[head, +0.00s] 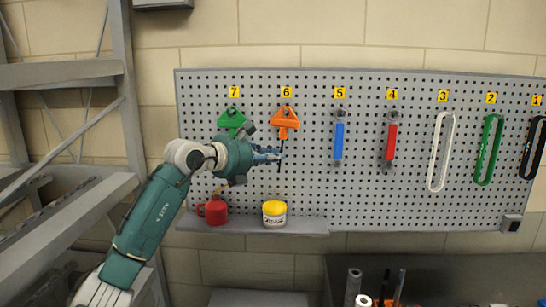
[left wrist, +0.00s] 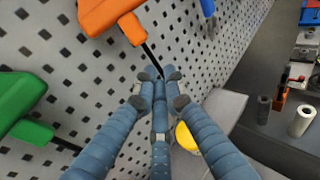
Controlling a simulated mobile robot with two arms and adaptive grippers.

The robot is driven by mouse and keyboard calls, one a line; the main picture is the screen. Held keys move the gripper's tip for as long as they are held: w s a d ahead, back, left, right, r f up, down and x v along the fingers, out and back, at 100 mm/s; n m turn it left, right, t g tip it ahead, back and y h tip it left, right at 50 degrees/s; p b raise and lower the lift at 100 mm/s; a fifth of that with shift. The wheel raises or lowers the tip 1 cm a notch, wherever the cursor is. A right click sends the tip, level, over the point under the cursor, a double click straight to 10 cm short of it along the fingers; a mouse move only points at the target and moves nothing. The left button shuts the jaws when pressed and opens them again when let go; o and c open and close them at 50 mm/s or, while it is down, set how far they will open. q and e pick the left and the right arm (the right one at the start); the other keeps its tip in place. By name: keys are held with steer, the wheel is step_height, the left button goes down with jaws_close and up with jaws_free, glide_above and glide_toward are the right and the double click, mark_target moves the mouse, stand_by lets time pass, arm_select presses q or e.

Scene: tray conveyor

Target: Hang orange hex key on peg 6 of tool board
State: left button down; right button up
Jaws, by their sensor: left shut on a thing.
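The orange hex key (head: 285,118) is upright just below the yellow label 6 (head: 286,91) of the grey tool board (head: 365,205), its black shaft pointing down. My left gripper (head: 279,155) is shut on the shaft below the orange handle. In the left wrist view the orange handle (left wrist: 131,28) is at the top and its black shaft runs down to the blue fingertips (left wrist: 163,84). Peg 6 is hidden behind the handle, so I cannot tell whether the key bears on it. My right gripper is not in view.
A green hex key (head: 231,119) hangs at label 7, close left of my gripper. A blue-handled wrench (head: 339,142) hangs at label 5. Below, a red oil can (head: 216,210) and a yellow-lidded tub (head: 274,220) stand on the shelf (head: 305,226). A grey rack (head: 65,72) is left.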

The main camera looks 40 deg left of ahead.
arm_select(q)
steer(key=c, duration=1.7)
jaws_free()
steer(key=shift+c, duration=0.2)
steer(key=v, duration=1.2)
